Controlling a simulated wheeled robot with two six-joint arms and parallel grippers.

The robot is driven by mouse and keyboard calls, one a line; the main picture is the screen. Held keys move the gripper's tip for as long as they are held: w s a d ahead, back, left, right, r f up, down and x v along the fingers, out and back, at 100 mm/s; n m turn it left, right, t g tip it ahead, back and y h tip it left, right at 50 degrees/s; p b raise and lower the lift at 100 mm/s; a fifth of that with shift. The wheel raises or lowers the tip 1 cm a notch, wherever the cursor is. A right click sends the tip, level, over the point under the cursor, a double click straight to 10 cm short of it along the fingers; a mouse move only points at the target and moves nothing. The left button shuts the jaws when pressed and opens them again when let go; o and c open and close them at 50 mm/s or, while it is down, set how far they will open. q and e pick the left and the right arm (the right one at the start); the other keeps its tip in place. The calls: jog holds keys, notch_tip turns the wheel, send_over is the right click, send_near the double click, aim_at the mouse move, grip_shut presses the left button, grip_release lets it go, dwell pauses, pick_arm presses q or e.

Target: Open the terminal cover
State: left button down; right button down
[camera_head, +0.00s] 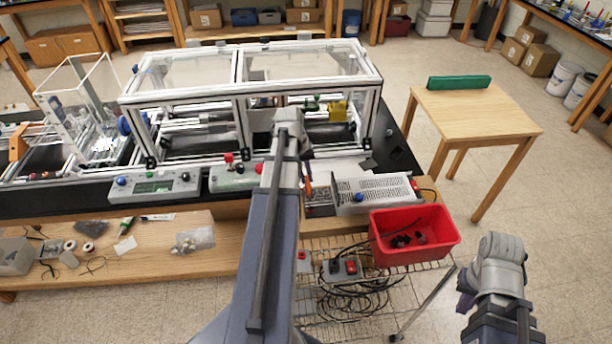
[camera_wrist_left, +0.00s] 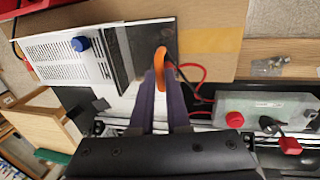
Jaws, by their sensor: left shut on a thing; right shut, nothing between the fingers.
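A white perforated power unit (camera_head: 378,193) with a blue knob sits at the bench's front edge, right of my left arm. It also shows in the left wrist view (camera_wrist_left: 60,58). At its end is a dark and silver ribbed strip (camera_wrist_left: 117,55), beside a grey plate (camera_wrist_left: 138,48); I cannot tell which part is the terminal cover. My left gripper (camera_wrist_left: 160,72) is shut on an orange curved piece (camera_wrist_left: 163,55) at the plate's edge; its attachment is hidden. In the head view the left gripper (camera_head: 306,182) is partly hidden by my arm. My right gripper (camera_head: 466,288) is shut and empty, low at the right.
A control box with a red button (camera_wrist_left: 262,112) and red leads (camera_wrist_left: 200,75) lie near the left gripper. A framed enclosure (camera_head: 250,95) stands behind.

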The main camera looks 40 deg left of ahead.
aim_at(318, 187)
pick_arm(q)
jog(key=shift+r, duration=0.1)
jog(key=shift+w+d+r+g+y+p, duration=0.3)
jog(key=shift+r+g+p, duration=0.1)
jog(key=shift+r+p, duration=0.15)
jog(key=shift+w+d+r+g+y+p, duration=0.2)
jog(key=shift+w+r+g+y+p, duration=0.15)
jog(key=shift+p, duration=0.3)
jog(key=shift+w+d+r+g+y+p, duration=0.55)
jog(key=shift+w+r+g+y, duration=0.2)
jog(key=shift+r+g+y, duration=0.15)
jog(key=shift+w+d+r, duration=0.15)
jog(key=shift+d+r, duration=0.05)
jog(key=shift+d, duration=0.05)
jog(key=w+d+r+p, duration=0.1)
jog(key=w+d, duration=0.3)
jog(key=shift+w, duration=0.3)
jog(key=shift+d, duration=0.1)
